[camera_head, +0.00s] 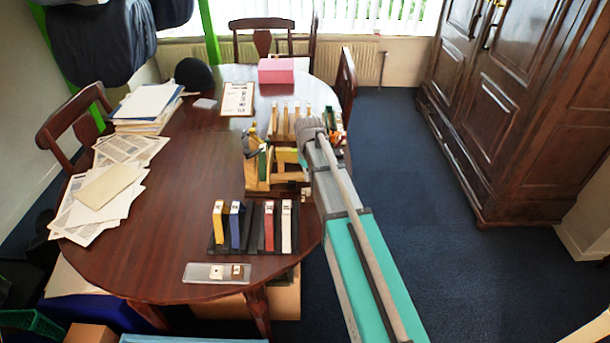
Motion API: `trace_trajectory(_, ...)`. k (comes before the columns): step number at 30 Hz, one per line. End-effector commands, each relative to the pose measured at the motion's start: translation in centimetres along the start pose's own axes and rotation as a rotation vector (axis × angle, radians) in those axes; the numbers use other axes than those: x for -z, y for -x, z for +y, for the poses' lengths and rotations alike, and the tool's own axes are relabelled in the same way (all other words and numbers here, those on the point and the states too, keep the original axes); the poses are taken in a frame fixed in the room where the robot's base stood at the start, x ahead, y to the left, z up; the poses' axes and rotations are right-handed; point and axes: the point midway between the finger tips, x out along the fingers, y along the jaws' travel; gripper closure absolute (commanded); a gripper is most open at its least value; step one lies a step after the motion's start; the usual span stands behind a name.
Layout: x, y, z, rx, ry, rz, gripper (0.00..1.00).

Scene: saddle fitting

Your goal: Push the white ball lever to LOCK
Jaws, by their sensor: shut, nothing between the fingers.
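My teal and grey arm reaches from the lower right over the right side of the table. Its far end covers part of a wooden fixture (257,172) with yellow and green parts. My gripper cannot be made out; it is hidden behind my arm or too small to tell. I cannot pick out the white ball lever or a LOCK mark at this distance.
A black rack (258,246) holds yellow, blue, red and white upright blocks. A clear tray (217,273) lies in front of it. Papers (105,190) cover the table's left side. A pink box (276,70) and clipboard (238,99) are farther back. The table's left middle is clear.

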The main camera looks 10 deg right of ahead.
Motion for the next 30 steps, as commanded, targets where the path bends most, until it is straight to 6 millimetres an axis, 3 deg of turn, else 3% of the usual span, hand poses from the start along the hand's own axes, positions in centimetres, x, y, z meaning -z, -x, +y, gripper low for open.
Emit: trace_trajectory(30,0.0,6.0,0.0,0.000,0.000,0.000,1.00)
